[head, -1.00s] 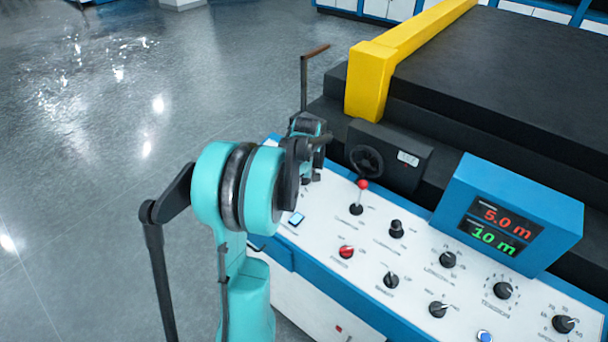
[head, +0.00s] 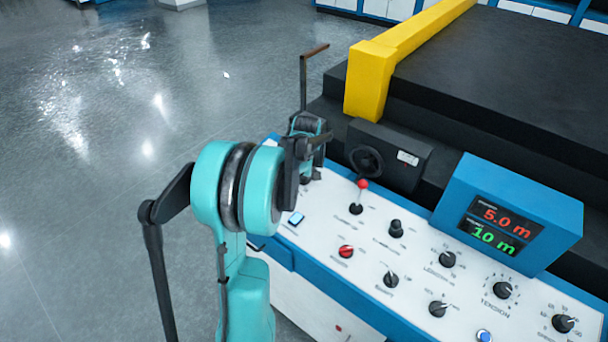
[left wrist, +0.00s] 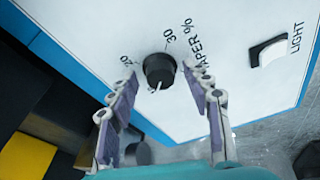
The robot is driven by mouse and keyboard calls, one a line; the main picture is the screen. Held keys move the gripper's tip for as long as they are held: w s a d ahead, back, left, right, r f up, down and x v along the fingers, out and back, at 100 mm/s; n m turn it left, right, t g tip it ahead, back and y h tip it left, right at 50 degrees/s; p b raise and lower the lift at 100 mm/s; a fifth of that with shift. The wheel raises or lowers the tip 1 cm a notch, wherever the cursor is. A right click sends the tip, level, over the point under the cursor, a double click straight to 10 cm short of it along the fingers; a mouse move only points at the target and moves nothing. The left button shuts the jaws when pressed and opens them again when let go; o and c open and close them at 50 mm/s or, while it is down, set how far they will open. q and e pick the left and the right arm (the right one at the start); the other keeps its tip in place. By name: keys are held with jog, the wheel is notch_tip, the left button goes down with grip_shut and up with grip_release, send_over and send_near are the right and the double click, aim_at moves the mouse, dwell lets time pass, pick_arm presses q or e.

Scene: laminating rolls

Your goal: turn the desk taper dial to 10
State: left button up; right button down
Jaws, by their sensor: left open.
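The taper dial (left wrist: 159,69) is a round black knob on the white panel, with "TAPER %" printed beside it. In the left wrist view, the numbers 20 and 30 show near it, and its white pointer mark faces the lower edge of the picture, away from the 30. My left gripper (left wrist: 160,66) is open, with one finger on each side of the knob; I cannot tell whether either touches it. In the head view, my left gripper (head: 311,172) is at the panel's far left end, where the arm largely hides the dial. My right gripper is not in view.
Several other knobs fill the panel. A display (head: 492,227) reads 5.0 m and 10 m. A handwheel (head: 366,161) and a yellow bar (head: 368,82) stand behind.

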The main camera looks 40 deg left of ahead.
pick_arm(q)
jog(key=v, duration=1.1)
jog(key=shift+r, duration=0.4)
jog(key=shift+s+d, duration=0.1)
jog(key=shift+d, duration=0.1)
jog(key=s+d+f+m+t+h, duration=0.1)
jog(key=s+d+f+m, duration=0.1)
jog(key=s+d+m, duration=0.3)
jog(key=s+d+f+m+t+b, duration=0.1)
jog(key=s+d+m, duration=0.3)
jog(key=d, duration=0.9)
jog(key=s+d+f+m+t+h+b, duration=0.1)
jog(key=s+d+m, duration=0.4)
jog(key=d, duration=0.5)
notch_tip(320, 180, down, 3)
jog(key=shift+s+r+m+t+h, duration=0.3)
jog(key=shift+m+t, duration=0.3)
jog(key=shift+t, duration=0.2)
